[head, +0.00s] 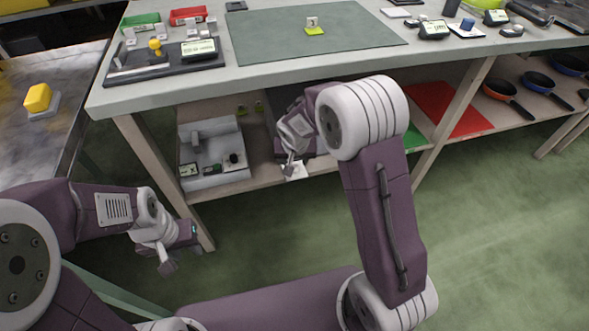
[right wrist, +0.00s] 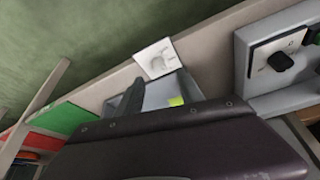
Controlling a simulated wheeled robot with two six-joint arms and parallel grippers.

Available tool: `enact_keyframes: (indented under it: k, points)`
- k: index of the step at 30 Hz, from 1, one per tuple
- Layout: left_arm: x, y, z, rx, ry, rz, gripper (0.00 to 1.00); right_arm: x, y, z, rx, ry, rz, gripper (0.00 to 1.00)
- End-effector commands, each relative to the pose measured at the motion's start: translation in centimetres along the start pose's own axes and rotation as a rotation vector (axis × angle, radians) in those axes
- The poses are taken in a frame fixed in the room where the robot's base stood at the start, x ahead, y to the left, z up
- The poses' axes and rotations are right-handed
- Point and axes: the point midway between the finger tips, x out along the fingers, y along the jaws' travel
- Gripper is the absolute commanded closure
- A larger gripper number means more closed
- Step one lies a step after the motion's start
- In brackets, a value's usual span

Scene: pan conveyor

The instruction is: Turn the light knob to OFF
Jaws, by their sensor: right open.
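A black knob (right wrist: 280,61) sits on a pale plate on a grey panel (right wrist: 243,62) at the right of the right wrist view. A small mark is beside it, but I cannot read its setting. In the head view the dark knob (head: 234,158) is on the right part of the grey panel unit (head: 213,181) on the lower shelf. My right gripper (head: 291,160) is right of the panel, apart from the knob, and open; it also shows in the right wrist view (right wrist: 157,88). My left gripper (head: 181,252) hangs low at the left, away from the panel; its jaw opening is unclear.
The tabletop (head: 255,76) overhangs the lower shelf (head: 262,175). A white card with a grey shape (right wrist: 157,58) lies near my right gripper. Green and red mats (head: 443,108) and several pans (head: 508,97) are on the shelf to the right. A table leg (head: 165,178) stands left of the panel.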

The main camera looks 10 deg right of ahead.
Motion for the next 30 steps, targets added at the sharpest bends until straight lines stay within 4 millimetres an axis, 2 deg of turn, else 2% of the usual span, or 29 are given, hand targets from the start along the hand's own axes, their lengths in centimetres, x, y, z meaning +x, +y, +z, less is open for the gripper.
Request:
enact_keyframes:
  k: [1,6,10,17,18,21,23,30]
  points:
    - [1.3,0.0,0.1,0.0,0.0,0.0,0.64,1.8,0.0,0.3,0.0,-0.001,0.001,0.55]
    - [2.7,-0.1,0.3,0.0,-0.001,0.0,0.64,4.5,0.0,0.2,0.0,-0.001,0.001,0.55]
    - [3.0,-0.1,0.3,0.0,-0.001,0.0,0.64,5.4,0.0,0.1,0.0,-0.001,0.001,0.55]
    - [2.9,-0.1,0.3,0.0,0.0,0.0,0.64,5.4,0.0,0.0,0.0,0.0,0.0,0.55]
    - [2.9,-0.1,0.3,0.0,0.0,0.0,0.64,5.4,0.0,0.0,0.0,0.0,0.0,0.58]
    - [2.9,-0.1,0.3,0.0,0.0,0.0,0.64,5.4,0.0,0.0,0.0,0.0,0.0,0.86]
    - [2.9,-0.1,0.3,0.0,0.0,0.0,0.64,5.3,0.0,0.0,0.0,0.0,0.0,1.0]
    - [2.5,-0.1,0.3,0.0,0.0,0.0,0.64,5.2,0.0,0.0,-0.009,-0.001,-0.004,1.0]
